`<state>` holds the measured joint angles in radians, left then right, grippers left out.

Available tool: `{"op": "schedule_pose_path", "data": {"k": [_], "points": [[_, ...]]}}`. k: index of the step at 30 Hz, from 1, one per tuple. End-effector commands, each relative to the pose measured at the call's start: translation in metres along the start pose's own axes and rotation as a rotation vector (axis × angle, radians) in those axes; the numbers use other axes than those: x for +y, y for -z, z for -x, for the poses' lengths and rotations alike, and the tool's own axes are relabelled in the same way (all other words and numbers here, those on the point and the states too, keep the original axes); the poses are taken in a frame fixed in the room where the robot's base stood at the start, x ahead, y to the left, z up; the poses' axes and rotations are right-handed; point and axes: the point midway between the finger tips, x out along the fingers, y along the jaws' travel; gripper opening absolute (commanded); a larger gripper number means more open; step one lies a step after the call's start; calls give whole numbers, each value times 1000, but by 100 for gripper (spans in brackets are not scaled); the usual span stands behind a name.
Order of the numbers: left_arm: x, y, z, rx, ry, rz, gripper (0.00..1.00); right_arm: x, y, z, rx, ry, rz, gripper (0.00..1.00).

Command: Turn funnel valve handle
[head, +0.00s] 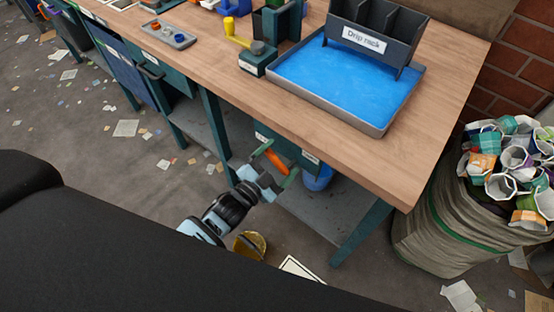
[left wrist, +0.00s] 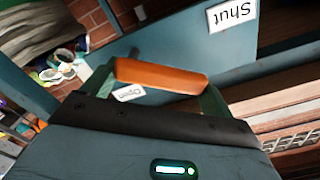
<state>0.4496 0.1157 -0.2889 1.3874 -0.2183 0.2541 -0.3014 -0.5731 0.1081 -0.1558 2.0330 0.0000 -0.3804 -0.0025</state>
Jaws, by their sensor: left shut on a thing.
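The orange valve handle (head: 275,161) is at a teal panel under the front edge of the workbench. It also shows in the left wrist view (left wrist: 160,76), lying nearly crosswise between the green fingers. My left gripper (head: 276,168) is shut on the handle, one finger at each end of it. In the left wrist view, a label reading "Shut" (left wrist: 232,15) is upside down at the upper right of the panel. An "Open" label (left wrist: 129,93) is close beside the handle, partly behind it. The funnel itself cannot be made out. My right gripper is not in view.
The wooden workbench (head: 400,165) carries a blue-bottomed tray (head: 375,128) with a drip rack (head: 372,42). A blue bucket (head: 318,180) is below the bench. A sack of cups (head: 440,225) stands at the right. A bench leg (head: 360,232) is right of my gripper. Paper scraps litter the floor.

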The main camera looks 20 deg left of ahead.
Motion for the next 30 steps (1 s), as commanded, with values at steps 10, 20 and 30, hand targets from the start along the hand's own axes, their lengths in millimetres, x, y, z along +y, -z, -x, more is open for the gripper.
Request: {"op": "schedule_pose_path", "data": {"k": [10,20,30], "points": [[0,2,0,0,0,-50,45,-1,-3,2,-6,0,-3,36],[0,2,0,0,0,-48,93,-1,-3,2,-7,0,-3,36],[1,1,3,-1,0,-47,100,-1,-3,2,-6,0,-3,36]]}}
